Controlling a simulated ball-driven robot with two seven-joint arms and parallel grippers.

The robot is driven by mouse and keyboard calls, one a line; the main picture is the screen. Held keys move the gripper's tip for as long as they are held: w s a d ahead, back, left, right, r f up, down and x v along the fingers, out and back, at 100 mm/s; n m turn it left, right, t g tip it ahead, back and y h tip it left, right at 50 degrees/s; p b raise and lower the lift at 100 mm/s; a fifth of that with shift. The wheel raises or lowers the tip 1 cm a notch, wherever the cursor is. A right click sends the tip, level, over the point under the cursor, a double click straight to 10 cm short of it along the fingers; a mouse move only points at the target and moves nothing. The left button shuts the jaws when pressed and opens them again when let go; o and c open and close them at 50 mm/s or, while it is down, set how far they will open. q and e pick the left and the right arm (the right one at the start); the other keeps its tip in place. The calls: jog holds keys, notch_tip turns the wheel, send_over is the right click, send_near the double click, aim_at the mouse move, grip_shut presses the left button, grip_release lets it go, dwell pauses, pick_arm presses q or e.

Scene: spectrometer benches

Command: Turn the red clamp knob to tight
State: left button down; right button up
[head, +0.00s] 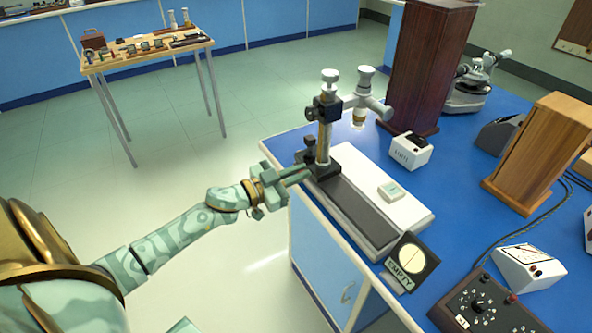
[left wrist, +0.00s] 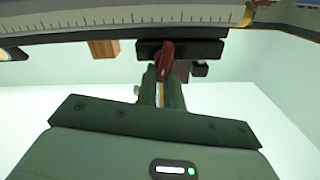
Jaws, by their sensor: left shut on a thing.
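The red clamp knob (left wrist: 166,56) shows in the left wrist view, upright between the fingertips of my left gripper (left wrist: 164,82). The gripper is shut on it. In the head view my left gripper (head: 306,174) reaches the dark foot of the microscope stand (head: 325,140) at the left edge of the blue bench; the knob is hidden there. A pale scale bar (left wrist: 120,20) crosses the top of the wrist view. I cannot read any tight or loose mark. My right gripper is not in view.
A long bed with a white plate (head: 365,180) lies beside the stand on the blue bench (head: 290,146). A round screen marked EMPTY (head: 410,262) stands at its near end. A white box (head: 410,152) and a tall dark wooden case (head: 425,70) are behind.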

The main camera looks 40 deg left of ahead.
pick_arm(q)
jog(key=m, duration=0.4)
jog(key=d+f+m+p, duration=0.1)
jog(key=m, duration=0.2)
jog(key=shift+s, duration=0.3)
jog(key=m, duration=0.2)
jog(key=f+m, duration=0.1)
jog(key=m, duration=0.1)
jog(key=shift+d+m+b, duration=0.1)
jog(key=shift+m+b, duration=0.2)
jog(key=shift+b, duration=0.1)
jog(key=shift+f+m+b, duration=0.15)
jog(key=shift+m+b, duration=0.25)
jog(key=shift+m, duration=1.3)
jog(key=c, duration=1.6)
grip_release()
jog(key=shift+o, duration=0.4)
jog(key=shift+s, duration=0.1)
